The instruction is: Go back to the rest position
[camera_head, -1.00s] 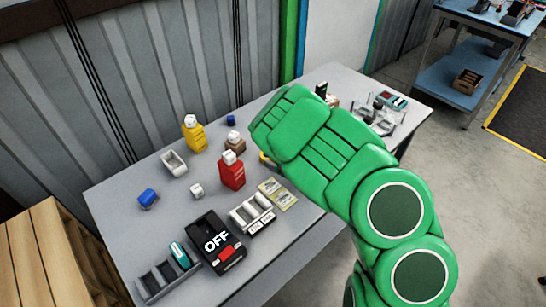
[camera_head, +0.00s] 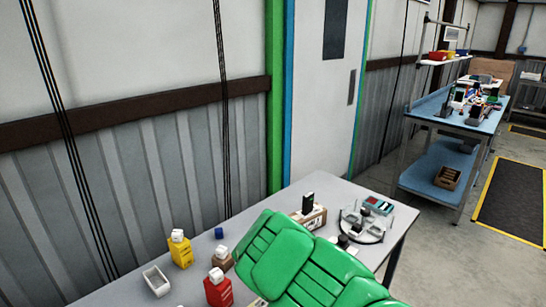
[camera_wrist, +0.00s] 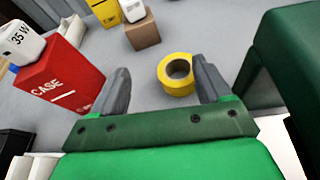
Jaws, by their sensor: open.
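My gripper (camera_wrist: 160,88) shows in the wrist view with its two grey fingers spread apart and nothing between them. It is above the grey table (camera_wrist: 140,75). A roll of yellow tape (camera_wrist: 176,75) lies on the table beyond the fingertips, near the right finger. In the head view my green arm (camera_head: 300,265) reaches over the table (camera_head: 325,190) from the lower right, and the gripper itself is hidden there.
A red carton (camera_wrist: 55,85) marked CASE stands left of the fingers, with a white block marked 35 W. A brown box (camera_wrist: 142,30) and yellow carton (camera_wrist: 105,12) stand beyond. In the head view, a round tray (camera_head: 374,237) is at the table's right. A blue bench (camera_head: 470,120) stands farther back.

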